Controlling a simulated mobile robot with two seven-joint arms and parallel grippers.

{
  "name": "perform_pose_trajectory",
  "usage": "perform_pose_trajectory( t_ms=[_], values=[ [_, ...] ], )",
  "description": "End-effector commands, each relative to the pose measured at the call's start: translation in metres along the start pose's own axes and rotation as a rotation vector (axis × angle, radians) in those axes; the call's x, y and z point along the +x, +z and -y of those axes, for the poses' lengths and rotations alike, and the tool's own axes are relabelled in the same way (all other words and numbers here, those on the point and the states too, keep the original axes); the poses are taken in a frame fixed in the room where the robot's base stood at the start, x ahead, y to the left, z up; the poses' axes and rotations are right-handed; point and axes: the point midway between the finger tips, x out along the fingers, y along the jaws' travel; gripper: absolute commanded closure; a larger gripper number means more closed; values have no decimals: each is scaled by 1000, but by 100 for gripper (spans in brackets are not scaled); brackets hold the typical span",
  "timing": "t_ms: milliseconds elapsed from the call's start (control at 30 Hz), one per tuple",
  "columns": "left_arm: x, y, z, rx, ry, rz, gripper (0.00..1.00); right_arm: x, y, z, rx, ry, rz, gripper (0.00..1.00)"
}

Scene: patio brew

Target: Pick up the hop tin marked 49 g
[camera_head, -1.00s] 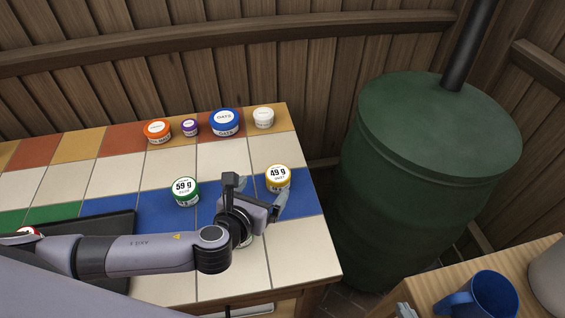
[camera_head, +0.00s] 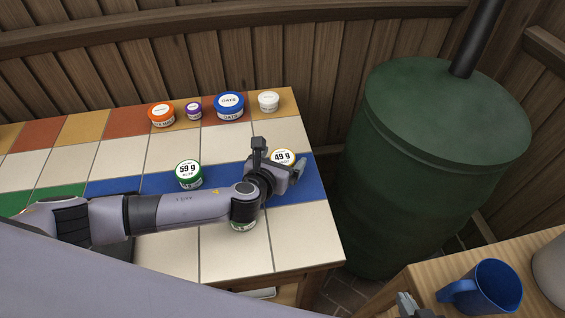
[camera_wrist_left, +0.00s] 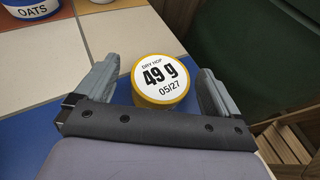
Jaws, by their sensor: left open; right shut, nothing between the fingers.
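The hop tin marked 49 g (camera_head: 283,156) has a yellow body and a white lid. It stands upright on the blue tile strip near the table's right edge, partly hidden by my left gripper in the head view. In the left wrist view the tin (camera_wrist_left: 160,78) sits between the two open fingers of my left gripper (camera_wrist_left: 158,85), with a gap on either side. My left gripper also shows in the head view (camera_head: 279,164). Part of my right gripper (camera_head: 408,304) shows at the bottom edge, low at the right.
A green tin marked 59 g (camera_head: 189,174) stands left of my left gripper, and another green tin (camera_head: 243,225) is partly under my arm. Orange (camera_head: 162,115), purple (camera_head: 194,111), blue OATS (camera_head: 229,107) and white (camera_head: 268,102) tubs line the back. A green barrel (camera_head: 440,150) stands right.

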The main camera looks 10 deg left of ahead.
Motion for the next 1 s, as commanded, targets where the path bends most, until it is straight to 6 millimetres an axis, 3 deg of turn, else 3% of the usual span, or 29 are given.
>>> perform_pose_trajectory(
  t_ms=[233,567,600,767,1000],
  values=[
    [26,-2,1,1,0,1,4,4,4,0,0,0,-2,100],
    [30,-1,1,0,0,0,4,4,4,0,0,0,-2,100],
    [30,-1,1,0,0,0,7,4,4,0,0,0,-2,100],
    [30,-1,1,0,0,0,59,4,4,0,0,0,-3,100],
    [30,-1,1,0,0,0,61,4,3,0,0,0,-3,100]
  ],
)
